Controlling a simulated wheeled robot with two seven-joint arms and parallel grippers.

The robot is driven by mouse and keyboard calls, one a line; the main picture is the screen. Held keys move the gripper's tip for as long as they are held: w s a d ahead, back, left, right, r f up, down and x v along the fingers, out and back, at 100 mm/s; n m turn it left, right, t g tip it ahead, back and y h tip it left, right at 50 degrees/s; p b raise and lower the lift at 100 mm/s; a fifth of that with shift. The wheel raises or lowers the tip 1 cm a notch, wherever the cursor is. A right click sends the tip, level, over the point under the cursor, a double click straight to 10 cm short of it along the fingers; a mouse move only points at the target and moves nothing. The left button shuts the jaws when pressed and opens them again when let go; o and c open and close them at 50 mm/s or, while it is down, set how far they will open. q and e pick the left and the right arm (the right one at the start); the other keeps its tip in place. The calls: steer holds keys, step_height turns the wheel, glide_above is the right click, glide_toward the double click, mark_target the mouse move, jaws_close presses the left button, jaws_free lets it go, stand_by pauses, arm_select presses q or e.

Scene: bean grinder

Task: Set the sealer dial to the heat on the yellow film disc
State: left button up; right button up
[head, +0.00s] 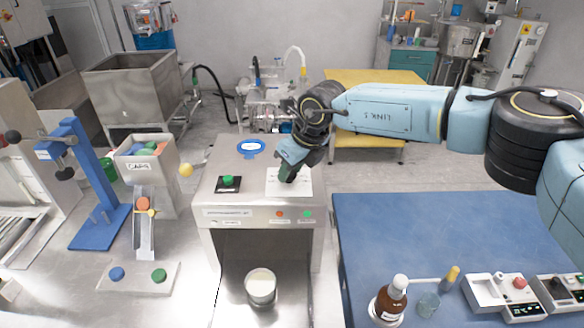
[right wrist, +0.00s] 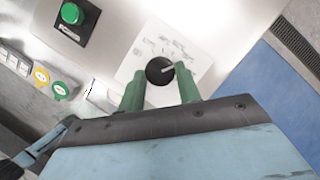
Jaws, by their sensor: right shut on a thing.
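The sealer is a grey box-shaped machine (head: 212,190) in the middle of the head view. On its top is a white printed sheet (head: 273,188) with the dial, a round black knob (right wrist: 159,70) with a pale pointer line, seen in the right wrist view. My right gripper (head: 288,174) reaches down to it from the right. Its green fingers (right wrist: 162,82) are shut on the dial from both sides. A yellow disc with a white patch (right wrist: 41,76) sits beside a green one (right wrist: 61,89); their print is too small to read. My left gripper is not in view.
A green button (head: 228,181) on a black plate and a blue ring (head: 251,147) are on the sealer's top.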

steer(key=o, duration=1)
steer(key=shift+c, duration=0.2)
steer(key=shift+r, duration=0.1)
steer(key=b+v, duration=0.2)
steer(key=v, duration=1.1)
steer(key=shift+r, duration=0.2)
steer(key=shift+f, duration=0.1)
